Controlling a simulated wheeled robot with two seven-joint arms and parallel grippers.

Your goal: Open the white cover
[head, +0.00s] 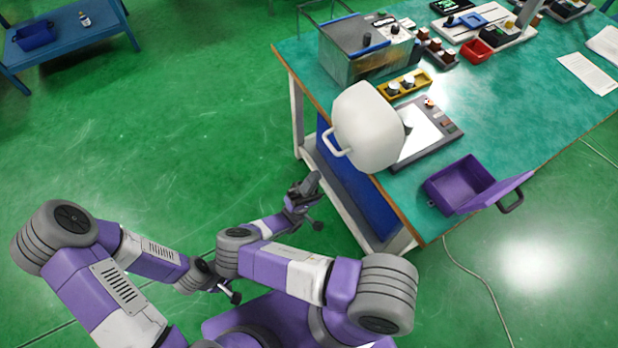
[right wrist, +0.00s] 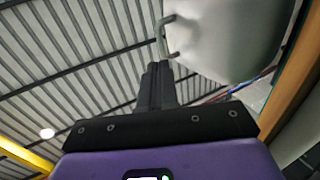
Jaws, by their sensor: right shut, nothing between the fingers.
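The white cover (head: 368,125) is a rounded box-like hood at the table's left edge, over part of a flat grey unit (head: 444,126) with a bright panel. Its handle (head: 337,146) faces the near left. I cannot tell how far the cover is tilted. My right gripper (head: 304,188) is below and left of the handle, apart from it, shut and empty. In the right wrist view, the shut fingers (right wrist: 157,72) point up toward the handle (right wrist: 166,38), with the white cover (right wrist: 232,38) at upper right. My left gripper (head: 229,292) hangs low at the left; its fingers are unclear.
An open purple box (head: 437,196) with a raised lid stands at the table's near corner. Behind the cover are a yellow holder (head: 389,91) and a grey tank (head: 341,61). The table edge (head: 312,98) borders open green floor at left. A blue bench stands far left.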

